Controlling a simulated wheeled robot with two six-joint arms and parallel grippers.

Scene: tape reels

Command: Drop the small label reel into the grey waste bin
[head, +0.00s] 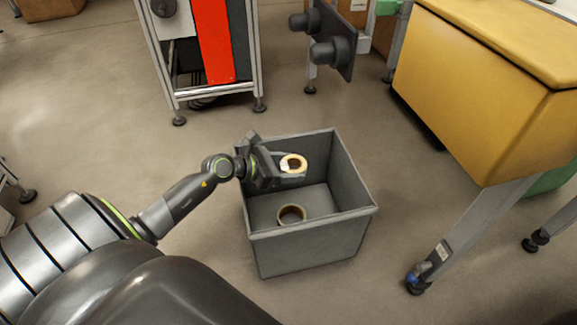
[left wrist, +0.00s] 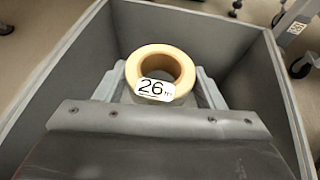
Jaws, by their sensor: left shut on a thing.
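The small label reel (head: 293,164) is a cream ring with a brown inner core. In the left wrist view the reel (left wrist: 160,68) carries a white label that reads 26 with small letters after it. My left gripper (head: 284,170) is shut on the reel and holds it over the opening of the grey waste bin (head: 309,237). The bin's walls (left wrist: 62,60) surround the reel in the left wrist view. The reel looks clear of the bin's floor. My right gripper is not in view.
Another reel (head: 291,214), tan with a dark centre, lies on the bin's floor near its front wall. A metal-framed rack (head: 217,94) with a red panel stands behind. A yellow cabinet (head: 485,90) on metal legs stands at right. Floor around the bin is clear.

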